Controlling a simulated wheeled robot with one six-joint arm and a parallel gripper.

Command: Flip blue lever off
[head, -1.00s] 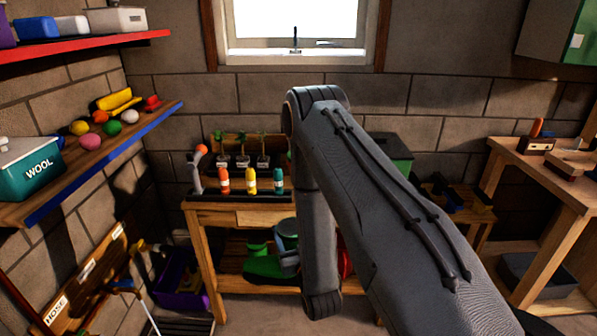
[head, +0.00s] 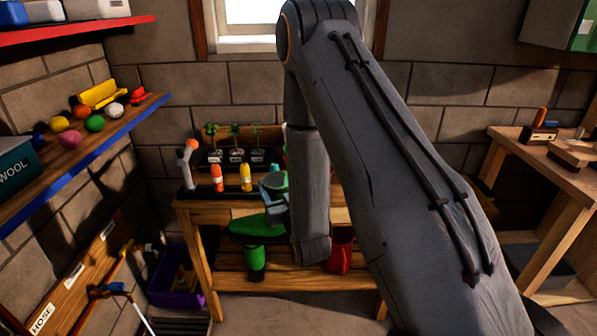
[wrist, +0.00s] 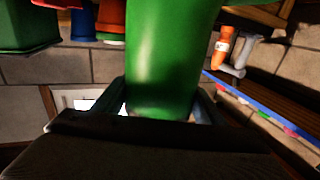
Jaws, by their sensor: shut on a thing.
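No blue lever can be made out in either view. My gripper (wrist: 162,104) is shut on a large green thing (wrist: 165,55), with a finger on each side of it in the wrist view. The green thing also shows in the head view (head: 253,229), in front of the wooden bench; it has a broad part on top and a narrower part below. My arm hides part of the gripper and the bench's right side. A small blue thing (wrist: 83,25) shows in the wrist view, too blurred to name.
The wooden bench (head: 190,205) carries an orange bottle (head: 217,178), a yellow bottle (head: 246,178) and potted seedlings (head: 235,155). A blue-edged shelf (head: 110,138) juts from the left wall. A purple crate (head: 165,292) and red container (head: 341,255) are low down.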

